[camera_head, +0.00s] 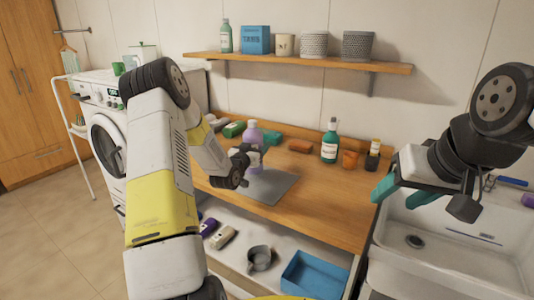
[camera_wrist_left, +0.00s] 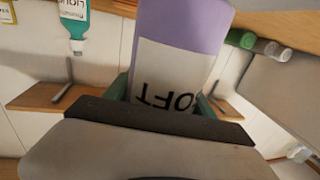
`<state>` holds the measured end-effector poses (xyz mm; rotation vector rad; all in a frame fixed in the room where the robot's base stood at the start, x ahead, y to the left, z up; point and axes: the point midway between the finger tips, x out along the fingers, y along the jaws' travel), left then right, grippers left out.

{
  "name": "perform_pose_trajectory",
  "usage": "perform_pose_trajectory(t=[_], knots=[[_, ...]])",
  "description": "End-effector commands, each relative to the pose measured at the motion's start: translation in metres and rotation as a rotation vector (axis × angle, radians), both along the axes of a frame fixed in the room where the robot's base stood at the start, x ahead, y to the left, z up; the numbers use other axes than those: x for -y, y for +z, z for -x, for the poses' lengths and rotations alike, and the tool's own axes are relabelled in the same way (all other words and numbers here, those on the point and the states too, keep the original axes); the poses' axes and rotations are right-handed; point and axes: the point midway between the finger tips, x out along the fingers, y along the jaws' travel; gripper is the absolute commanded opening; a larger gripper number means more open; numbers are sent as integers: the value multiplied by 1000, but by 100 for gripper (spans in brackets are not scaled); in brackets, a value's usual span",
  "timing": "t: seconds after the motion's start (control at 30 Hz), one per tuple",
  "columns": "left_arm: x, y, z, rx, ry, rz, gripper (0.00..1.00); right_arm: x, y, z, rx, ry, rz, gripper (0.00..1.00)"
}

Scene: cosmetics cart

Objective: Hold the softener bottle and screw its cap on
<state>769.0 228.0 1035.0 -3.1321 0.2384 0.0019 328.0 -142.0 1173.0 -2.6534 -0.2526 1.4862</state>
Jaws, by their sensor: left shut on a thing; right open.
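The softener bottle (camera_head: 252,134) is purple with a white label. It stands upright over the grey mat (camera_head: 268,187) on the wooden counter. My left gripper (camera_head: 250,158) is shut around the bottle. In the left wrist view the purple bottle (camera_wrist_left: 182,22) shows upside down, with part of its label readable between the teal fingers. My right gripper (camera_head: 424,198) is open and empty above the sink, well to the right of the bottle. I cannot make out a separate cap, nor whether the bottle's top bears one.
A shelf (camera_head: 290,61) runs above. The sink (camera_head: 450,258) lies right. A blue bin (camera_head: 313,277) is below. The counter's front right is clear.

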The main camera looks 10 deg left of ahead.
Motion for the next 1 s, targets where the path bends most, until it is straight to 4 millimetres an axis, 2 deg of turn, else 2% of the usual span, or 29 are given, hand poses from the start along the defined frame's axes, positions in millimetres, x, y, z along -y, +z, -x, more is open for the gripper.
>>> perform_pose_trajectory(t=[0.03,0.23,0.63,0.67,0.7,0.77,1.0], knots=[[0,-1,-6,1,0,1,0,0,0,0,0,0,0,53],[0,-33,-4,-1,0,2,0,0,0,0,0,0,0,53],[0,-38,-4,1,0,0,0,0,0,0,0,0,0,53],[0,-38,-4,1,0,0,67,0,0,0,0,0,0,53],[0,-38,-4,1,0,0,75,0,0,0,0,0,0,53],[0,-38,-4,1,0,0,85,0,0,0,0,0,0,53],[0,-38,-4,1,0,0,85,0,0,0,0,0,0,53]])
